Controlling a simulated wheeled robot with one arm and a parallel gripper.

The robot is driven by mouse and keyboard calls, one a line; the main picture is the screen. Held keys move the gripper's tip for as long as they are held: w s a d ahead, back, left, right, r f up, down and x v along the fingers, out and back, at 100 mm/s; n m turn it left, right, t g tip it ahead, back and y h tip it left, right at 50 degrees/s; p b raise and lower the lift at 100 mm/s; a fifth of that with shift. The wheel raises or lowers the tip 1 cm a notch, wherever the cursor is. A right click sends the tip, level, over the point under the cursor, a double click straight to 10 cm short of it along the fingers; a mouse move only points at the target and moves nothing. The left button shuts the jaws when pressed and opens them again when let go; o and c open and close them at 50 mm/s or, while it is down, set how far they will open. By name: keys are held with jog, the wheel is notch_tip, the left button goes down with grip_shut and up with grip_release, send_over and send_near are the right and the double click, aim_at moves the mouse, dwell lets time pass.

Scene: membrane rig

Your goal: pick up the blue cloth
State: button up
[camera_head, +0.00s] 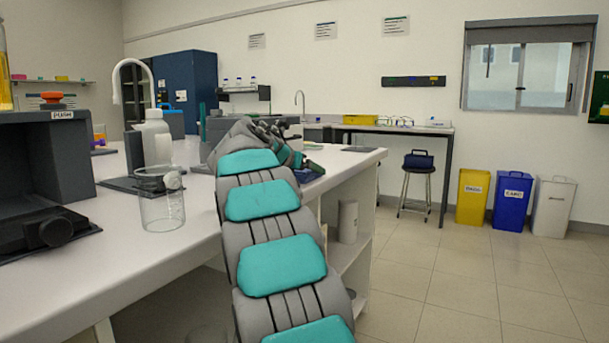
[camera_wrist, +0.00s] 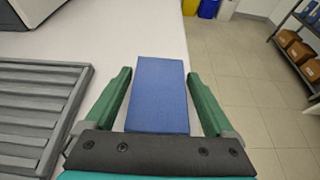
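The blue cloth (camera_wrist: 158,95) is a flat, folded blue rectangle on the white bench top in the wrist view. My gripper (camera_wrist: 158,85) has its two green fingers spread wide, one on each side of the cloth, with a gap on both sides. The near end of the cloth is hidden behind the gripper's dark palm. In the head view my gripper (camera_head: 290,160) is at the bench's right end, and a small part of the blue cloth (camera_head: 306,175) shows beside it.
A grey slatted rack (camera_wrist: 38,110) lies left of the gripper. The bench edge is close on the right, with open floor beyond. A clear beaker (camera_head: 161,205) and a white bottle (camera_head: 155,140) stand on the bench (camera_head: 195,250) left of my arm.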

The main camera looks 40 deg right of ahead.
jog(key=c, duration=1)
jog(key=shift+r, duration=0.15)
